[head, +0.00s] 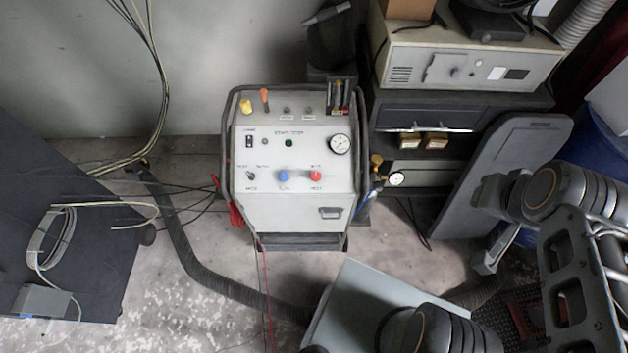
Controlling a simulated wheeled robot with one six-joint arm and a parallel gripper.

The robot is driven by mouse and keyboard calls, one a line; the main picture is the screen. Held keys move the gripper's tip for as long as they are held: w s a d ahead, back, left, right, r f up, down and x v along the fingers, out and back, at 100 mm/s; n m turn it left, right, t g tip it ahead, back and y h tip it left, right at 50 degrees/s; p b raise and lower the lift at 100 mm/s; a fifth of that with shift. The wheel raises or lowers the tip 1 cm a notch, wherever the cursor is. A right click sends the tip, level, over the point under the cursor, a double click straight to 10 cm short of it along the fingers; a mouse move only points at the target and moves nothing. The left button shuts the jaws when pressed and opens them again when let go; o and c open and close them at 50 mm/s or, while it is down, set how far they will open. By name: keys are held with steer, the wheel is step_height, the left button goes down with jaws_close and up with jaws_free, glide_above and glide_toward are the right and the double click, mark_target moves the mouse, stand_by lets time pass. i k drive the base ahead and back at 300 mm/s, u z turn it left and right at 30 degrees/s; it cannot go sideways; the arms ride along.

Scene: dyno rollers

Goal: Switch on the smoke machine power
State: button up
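The smoke machine (292,217) stands upright on the floor in the middle of the head view, a pale grey cabinet in a dark tube frame. Its sloping panel has a small black rocker switch (249,142) at the upper left; its position is too small to tell. A green button (289,143), a blue knob (283,176), a red knob (316,176) and a round gauge (340,144) are also on the panel. My arm is at the lower right, and what seems to be my gripper (488,262) is well right of the machine, apart from it. Its fingers are not clear.
A dark shelf unit with a beige device (468,68) stands right of the machine. A grey panel (505,175) leans beside it. A dark hose (205,275) and cables cross the floor at left. A dark table (60,190) is far left. Some floor before the machine is clear.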

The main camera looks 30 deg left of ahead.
mark_target(249, 139)
steer(key=z, duration=1.8)
steer(key=k, duration=2.6)
steer(key=u, duration=1.6)
